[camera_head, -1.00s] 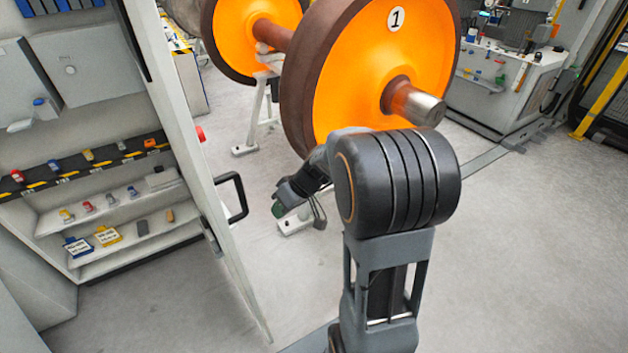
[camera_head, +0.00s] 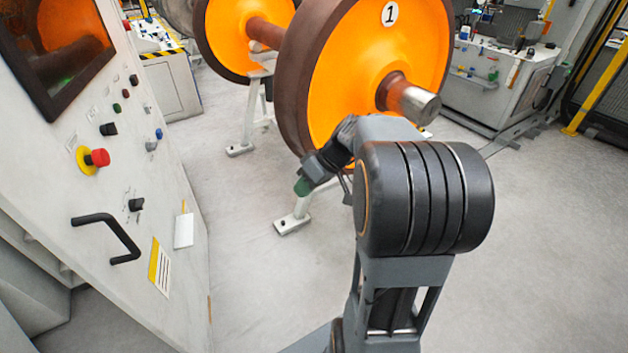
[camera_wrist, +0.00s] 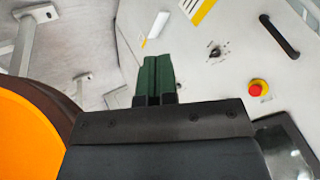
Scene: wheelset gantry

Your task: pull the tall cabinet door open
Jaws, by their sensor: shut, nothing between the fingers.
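The tall cabinet door (camera_head: 160,215) is at the left of the head view, its light outer face turned toward me. It stands partly open, with a strip of the cabinet inside showing at lower left. Its black bar handle (camera_head: 128,240) also shows at upper right in the wrist view (camera_wrist: 281,37). My gripper (camera_head: 302,187) is right of the door, apart from it and from the handle. Its green fingers (camera_wrist: 156,75) are shut and empty in the wrist view, pointing toward the floor and the door's edge.
The door carries a red button (camera_head: 97,158), knobs and a dark window (camera_head: 60,50). An orange wheelset (camera_head: 350,70) on a white stand (camera_head: 290,220) is behind my arm. Grey floor between door and stand is clear. A workbench (camera_head: 500,85) is at back right.

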